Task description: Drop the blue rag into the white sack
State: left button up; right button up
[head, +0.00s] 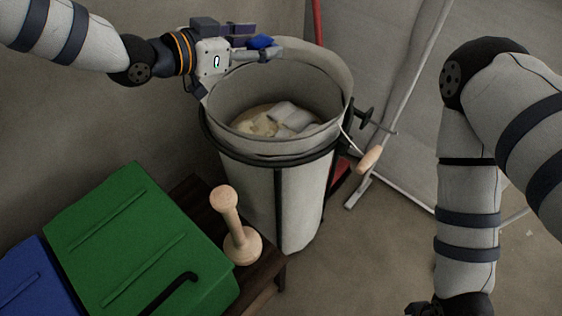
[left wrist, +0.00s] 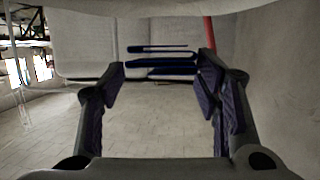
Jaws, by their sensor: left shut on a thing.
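The white sack (head: 282,180) hangs open in a round black stand in the middle of the head view. Crumpled pale cloths (head: 292,116) lie inside it. My left gripper (head: 258,43) is over the back-left part of the sack's rim. It is shut on the blue rag (head: 261,41), and only a small bit of the rag shows between the fingers. In the left wrist view the rag (left wrist: 165,68) is a thin dark-blue strip between the two fingers.
A green box (head: 140,235) and a blue box (head: 35,280) stand at lower left. A wooden pestle-like object (head: 235,225) stands on a dark wooden table (head: 200,190). A wooden handle (head: 370,158) hangs beside the sack. A grey panel with a white frame (head: 400,100) stands behind.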

pick_arm(q)
jog(key=shift+w, duration=0.3)
jog(key=shift+f, duration=0.25)
notch_tip(320, 180, down, 6)
jog(key=shift+s+r+b, duration=0.15)
jog(key=shift+r+b, duration=0.1)
jog(key=shift+b, duration=0.65)
pick_arm(e)
jog(key=shift+s+d+f+g, duration=0.1)
jog(key=shift+s+f+g, duration=0.4)
jog(key=shift+s+f, duration=0.5)
jog(key=shift+w, duration=0.1)
pick_arm(q)
jog(key=o, duration=0.8)
jog(key=shift+o, duration=0.2)
